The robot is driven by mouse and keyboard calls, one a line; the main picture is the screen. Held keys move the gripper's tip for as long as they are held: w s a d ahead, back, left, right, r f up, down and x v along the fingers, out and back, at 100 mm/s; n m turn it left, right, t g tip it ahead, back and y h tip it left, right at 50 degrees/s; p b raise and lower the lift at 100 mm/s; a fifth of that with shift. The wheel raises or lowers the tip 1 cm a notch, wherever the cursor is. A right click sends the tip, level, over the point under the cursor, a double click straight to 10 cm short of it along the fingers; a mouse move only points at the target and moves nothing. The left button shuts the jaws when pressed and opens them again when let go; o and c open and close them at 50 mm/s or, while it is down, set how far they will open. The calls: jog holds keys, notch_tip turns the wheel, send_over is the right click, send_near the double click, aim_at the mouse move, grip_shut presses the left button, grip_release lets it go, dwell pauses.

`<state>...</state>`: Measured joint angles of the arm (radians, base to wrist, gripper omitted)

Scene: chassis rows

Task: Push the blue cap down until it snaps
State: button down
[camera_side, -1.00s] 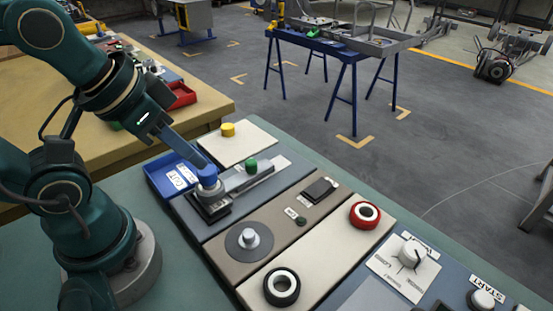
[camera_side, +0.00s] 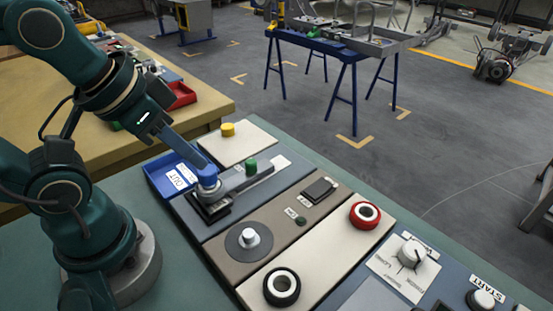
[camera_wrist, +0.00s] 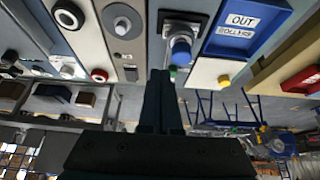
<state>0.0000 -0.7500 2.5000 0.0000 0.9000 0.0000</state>
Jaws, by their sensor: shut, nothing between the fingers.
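The blue cap (camera_side: 207,177) sits upright on a dark square base with a grey clamp-like bar at the back left of the panel. In the wrist view the blue cap (camera_wrist: 181,50) shows just beyond the fingers, a little to their right. My gripper (camera_side: 202,164) is shut and empty, its fingertips slanting down to the top of the cap. They look in contact with it or very close; I cannot tell which.
A blue tray (camera_side: 153,174) marked OUT stands just left of the cap. A green knob (camera_side: 252,166) and a yellow knob (camera_side: 228,129) are close by. A silver button (camera_side: 250,237), black ring (camera_side: 282,287) and red ring (camera_side: 365,214) are nearer the front and right.

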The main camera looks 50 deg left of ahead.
aim_at(206, 170)
dwell(0.4)
jog(key=w+a+r+m+g, duration=0.2)
jog(key=m+g, duration=0.1)
jog(key=m, duration=0.8)
jog(key=w+a+r+m+g, duration=0.1)
jog(key=a+r+m+g, duration=0.15)
jog(key=m, duration=0.95)
jog(key=shift+n, duration=0.3)
jog(key=shift+w+d+f, duration=0.1)
jog(key=shift+d+f, duration=0.05)
jog(key=shift+f, duration=1.25)
jog(key=shift+s+d+f, duration=0.1)
jog(key=shift+d+f, duration=0.1)
jog(key=shift+f, duration=1.15)
jog(key=shift+w+d+f, duration=0.1)
jog(key=shift+d+f, duration=0.05)
jog(key=shift+f, duration=1.25)
jog(key=shift+f, duration=0.3)
